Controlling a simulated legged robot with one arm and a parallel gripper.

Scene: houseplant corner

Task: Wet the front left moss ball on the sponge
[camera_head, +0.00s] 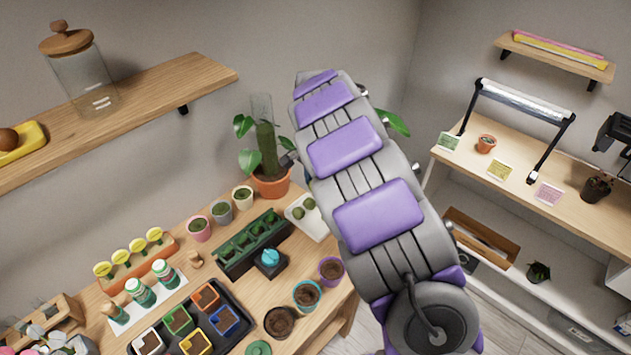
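Two green moss balls show on a white tray (321,231) at the back right of the plant table: a left one (297,212) and a right one (309,203). My arm stands just right of the tray and may hide more of it. I cannot tell which ball is the front left one. No sponge can be made out for sure; a small teal thing (269,257) sits on a black square base in front of the tray, its kind unclear. My gripper is not visible; my raised purple and grey arm fills the middle of the view.
A potted plant with a moss pole (265,143) stands behind the tray. A dark seedling tray (238,251) is left of it; a purple-rimmed pot (331,270) and a teal pot (307,295) are in front. A wooden wall shelf (150,103) hangs above left.

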